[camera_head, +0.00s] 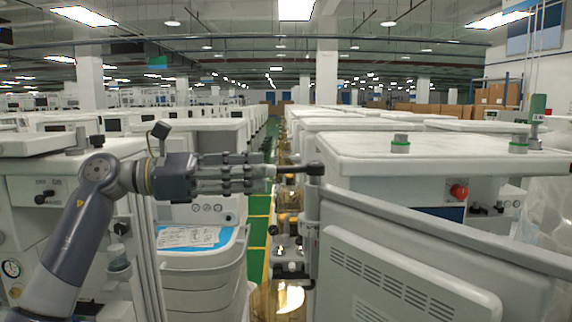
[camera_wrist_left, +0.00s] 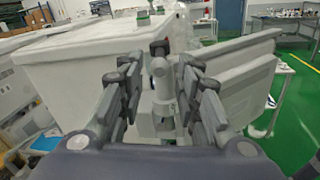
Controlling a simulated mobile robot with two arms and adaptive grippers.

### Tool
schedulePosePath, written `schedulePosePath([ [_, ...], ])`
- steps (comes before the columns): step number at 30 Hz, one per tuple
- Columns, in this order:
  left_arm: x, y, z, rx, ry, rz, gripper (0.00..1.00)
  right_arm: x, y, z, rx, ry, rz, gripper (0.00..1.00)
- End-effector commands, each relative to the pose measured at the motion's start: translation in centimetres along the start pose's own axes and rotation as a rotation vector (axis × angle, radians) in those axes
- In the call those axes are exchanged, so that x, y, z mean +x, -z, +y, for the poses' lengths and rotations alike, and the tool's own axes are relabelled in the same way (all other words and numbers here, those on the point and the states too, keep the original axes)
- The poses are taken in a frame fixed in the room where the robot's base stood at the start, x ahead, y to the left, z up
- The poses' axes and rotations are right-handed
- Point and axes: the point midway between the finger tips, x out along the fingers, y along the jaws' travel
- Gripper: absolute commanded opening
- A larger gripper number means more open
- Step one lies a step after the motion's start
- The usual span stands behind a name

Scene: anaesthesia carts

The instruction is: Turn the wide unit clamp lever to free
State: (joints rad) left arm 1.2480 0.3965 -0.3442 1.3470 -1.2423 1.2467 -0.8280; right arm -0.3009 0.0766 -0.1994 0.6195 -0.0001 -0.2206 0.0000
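The clamp lever is most likely the short bar with a black tip (camera_head: 314,168) at the top of a post, at the near left corner of the wide white unit (camera_head: 440,153). In the left wrist view the black tip (camera_wrist_left: 160,47) and the grey post below it stand between my fingers, farther out. My left gripper (camera_head: 268,172) points right at the black tip in the head view, close to it. In the wrist view the left gripper (camera_wrist_left: 158,64) is open, with a clear gap between the fingers. Contact with the lever cannot be made out. My right gripper is out of view.
A grey side panel with vent slots (camera_head: 400,275) stands at the front right. A white cart with a blue-edged sheet (camera_head: 190,237) is below my left gripper. A narrow aisle with green floor (camera_head: 257,235) runs between the carts.

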Motion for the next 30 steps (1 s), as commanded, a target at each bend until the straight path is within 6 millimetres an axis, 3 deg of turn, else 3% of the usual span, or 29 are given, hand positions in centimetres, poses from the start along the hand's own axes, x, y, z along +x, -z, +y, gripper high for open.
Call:
schedulePosePath([
  [3,2.5,-0.4,0.0,-0.002,0.004,-0.002,0.32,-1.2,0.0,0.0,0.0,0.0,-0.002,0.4],
  [9,5.5,-0.3,0.0,-0.003,0.002,-0.003,0.32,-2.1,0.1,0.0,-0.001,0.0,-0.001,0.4],
  [22,6.7,0.0,0.0,-0.002,0.0,-0.002,0.32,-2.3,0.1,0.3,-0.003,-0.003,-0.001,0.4],
  [23,6.6,0.0,0.0,-0.002,0.0,-0.002,0.29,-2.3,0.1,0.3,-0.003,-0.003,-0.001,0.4],
  [27,6.6,0.0,0.0,-0.002,0.0,-0.002,0.0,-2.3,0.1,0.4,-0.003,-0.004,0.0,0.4],
  [30,6.6,0.0,0.0,-0.001,0.0,-0.002,0.0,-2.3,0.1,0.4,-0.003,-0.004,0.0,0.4],
])
